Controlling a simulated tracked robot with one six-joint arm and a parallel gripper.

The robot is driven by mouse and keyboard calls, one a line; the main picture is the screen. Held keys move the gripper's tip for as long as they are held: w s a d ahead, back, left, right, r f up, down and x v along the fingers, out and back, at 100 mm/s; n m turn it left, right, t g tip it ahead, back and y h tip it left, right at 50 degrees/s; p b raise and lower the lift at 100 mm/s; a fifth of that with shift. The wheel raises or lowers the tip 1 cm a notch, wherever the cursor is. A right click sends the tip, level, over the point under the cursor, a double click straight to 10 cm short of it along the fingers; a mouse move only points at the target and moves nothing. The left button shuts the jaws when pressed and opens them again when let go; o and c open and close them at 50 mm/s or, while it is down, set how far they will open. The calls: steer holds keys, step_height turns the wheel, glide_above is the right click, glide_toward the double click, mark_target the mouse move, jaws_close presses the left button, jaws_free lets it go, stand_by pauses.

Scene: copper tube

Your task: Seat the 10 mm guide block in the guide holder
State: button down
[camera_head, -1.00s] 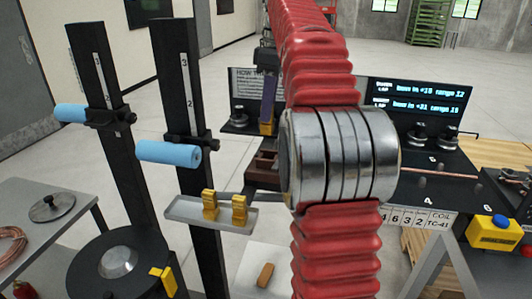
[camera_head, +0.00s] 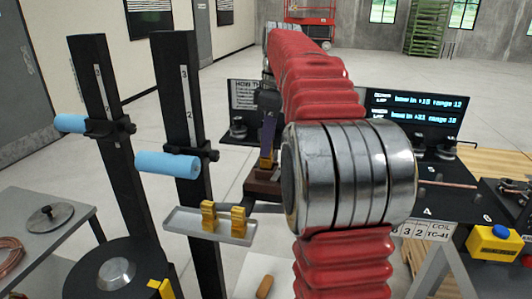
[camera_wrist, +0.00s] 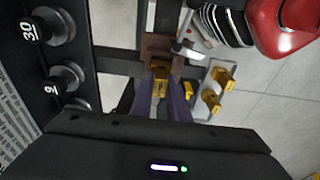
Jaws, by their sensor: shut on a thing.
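My gripper (camera_head: 268,142) has purple fingers and is shut on a brass guide block (camera_wrist: 160,79), which shows between the fingertips in the wrist view. In the head view the block (camera_head: 265,162) is at the brown guide holder (camera_head: 260,190), right under the fingers. The holder also shows in the wrist view (camera_wrist: 154,45). The block overlaps the holder's near edge there. I cannot tell whether it is inside the holder or just above it. The block's size mark is not readable.
A grey tray (camera_head: 181,221) with two other brass blocks (camera_head: 209,214) is left of the holder. Two black posts with blue rollers (camera_head: 168,164) stand further left. My red arm hides much of the middle. A black panel with numbered knobs (camera_wrist: 62,77) is close left in the wrist view.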

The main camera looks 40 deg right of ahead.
steer(key=shift+f, duration=1.4)
steer(key=c, duration=1.7)
jaws_free()
steer(key=shift+f, duration=0.1)
steer(key=r, duration=0.8)
steer(key=s+d+r, duration=0.1)
steer(key=r, duration=0.3)
steer(key=shift+a, duration=0.15)
